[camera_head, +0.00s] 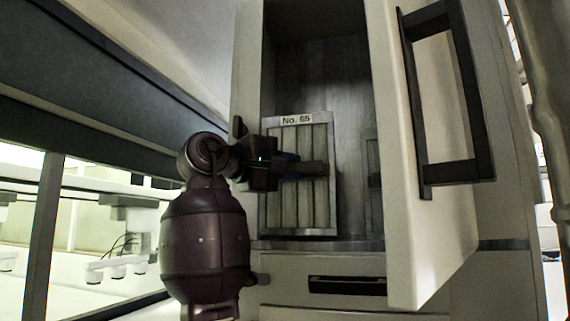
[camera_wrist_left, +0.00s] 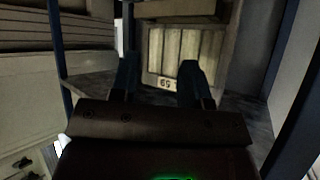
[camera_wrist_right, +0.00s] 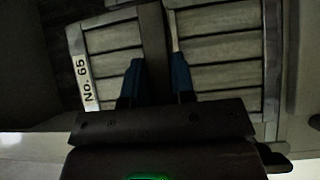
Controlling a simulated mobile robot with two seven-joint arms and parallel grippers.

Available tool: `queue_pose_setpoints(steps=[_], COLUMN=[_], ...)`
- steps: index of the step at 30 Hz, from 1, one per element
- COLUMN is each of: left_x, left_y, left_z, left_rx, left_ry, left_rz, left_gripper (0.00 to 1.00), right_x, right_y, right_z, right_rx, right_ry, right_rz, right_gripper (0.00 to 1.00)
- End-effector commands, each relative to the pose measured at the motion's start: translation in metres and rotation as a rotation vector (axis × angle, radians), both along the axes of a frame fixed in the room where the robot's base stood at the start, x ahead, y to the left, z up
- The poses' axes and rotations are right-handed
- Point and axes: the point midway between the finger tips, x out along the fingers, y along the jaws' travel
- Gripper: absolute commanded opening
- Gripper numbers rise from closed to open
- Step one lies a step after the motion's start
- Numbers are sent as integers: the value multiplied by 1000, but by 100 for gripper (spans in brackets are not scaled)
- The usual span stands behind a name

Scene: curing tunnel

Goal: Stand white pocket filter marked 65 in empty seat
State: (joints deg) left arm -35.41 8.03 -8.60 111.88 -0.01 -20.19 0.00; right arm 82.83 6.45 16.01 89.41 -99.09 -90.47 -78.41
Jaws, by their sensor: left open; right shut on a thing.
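The white pocket filter marked No. 65 (camera_head: 305,215) stands about upright inside the open cabinet (camera_head: 318,75), with its label at the top. It has a pale frame and several pleats. My right gripper (camera_head: 300,169) reaches in from the left and is shut on the dark bar across the filter's front. In the right wrist view the bar runs between the blue fingertips (camera_wrist_right: 157,80) and the filter (camera_wrist_right: 220,55) appears turned sideways. I cannot tell whether the filter's base is fully in a seat.
The cabinet door (camera_head: 410,130) with its dark handle (camera_head: 470,90) stands open at the right. Another framed filter (camera_head: 371,190) shows partly behind the door edge. A drawer with a dark handle (camera_head: 347,286) lies below the opening. A dark beam (camera_head: 90,85) runs along the left.

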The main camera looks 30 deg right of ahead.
Motion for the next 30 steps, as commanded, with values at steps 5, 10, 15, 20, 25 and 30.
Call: queue_pose_setpoints(steps=[5,10,15,20,25,30], left_x=[0,0,0,0,0,0], left_y=[0,0,0,0,0,0], left_z=[0,0,0,0,1,1], left_rx=[0,0,0,-1,0,0], left_ry=[0,0,-1,-1,-2,-2], left_rz=[0,0,0,0,0,0], left_gripper=[43,43,43,43,43,43], right_x=[9,17,26,34,43,51], right_y=[-11,-21,-31,-40,-51,-61], right_z=[0,-1,-1,-2,-2,-3], right_rx=[-3,-3,-3,-3,-3,-2], right_ry=[-1,0,0,-1,-2,-1], right_rz=[0,-1,-1,0,-1,0], right_gripper=[0,0,0,0,0,0])
